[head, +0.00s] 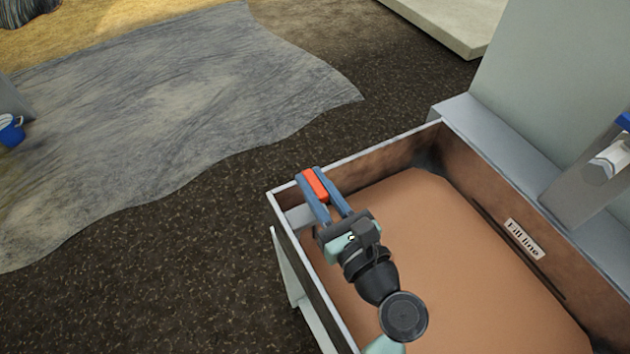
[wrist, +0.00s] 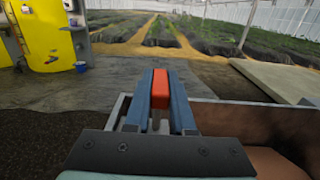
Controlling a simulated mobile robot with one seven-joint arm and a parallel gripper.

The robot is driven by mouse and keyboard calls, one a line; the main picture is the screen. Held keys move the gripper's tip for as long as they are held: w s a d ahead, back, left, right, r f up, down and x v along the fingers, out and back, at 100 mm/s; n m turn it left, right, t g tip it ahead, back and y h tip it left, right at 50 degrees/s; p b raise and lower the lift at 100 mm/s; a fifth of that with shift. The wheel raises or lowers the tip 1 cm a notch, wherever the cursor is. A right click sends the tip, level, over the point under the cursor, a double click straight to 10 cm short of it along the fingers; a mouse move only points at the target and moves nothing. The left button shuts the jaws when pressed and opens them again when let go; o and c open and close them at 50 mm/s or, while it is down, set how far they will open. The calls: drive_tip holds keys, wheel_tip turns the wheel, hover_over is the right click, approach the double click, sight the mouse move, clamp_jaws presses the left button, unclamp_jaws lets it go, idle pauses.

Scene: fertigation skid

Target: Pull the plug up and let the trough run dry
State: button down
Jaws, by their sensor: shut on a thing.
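The trough (head: 278,205) is an open metal box at the lower right of the head view, with brown-stained inner walls and a smooth brown surface (head: 430,235) inside. A "Fill line" label (head: 524,238) is on its right inner wall, above that surface. My gripper (head: 311,174) is over the trough's far left corner, its two blue fingers shut on a red plug handle (head: 316,186). In the wrist view the red handle (wrist: 160,88) sits between the fingertips, with a short pale stem below it. The stem's lower end and the drain are hidden.
A grey box with a blue-topped fitting (head: 612,160) stands over the trough's right side. A grey sheet (head: 170,110) lies on the dark ground at left. A blue bucket (head: 11,132) is at the far left. A pale slab (head: 445,22) lies behind.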

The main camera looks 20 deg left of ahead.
wheel_tip(320, 180, up, 5)
drive_tip(key=p, duration=0.5)
drive_tip(key=shift+f, duration=0.1)
drive_tip(key=c, duration=0.8)
unclamp_jaws()
drive_tip(key=shift+o, duration=0.2)
drive_tip(key=shift+f, duration=0.1)
drive_tip(key=v, duration=1.3)
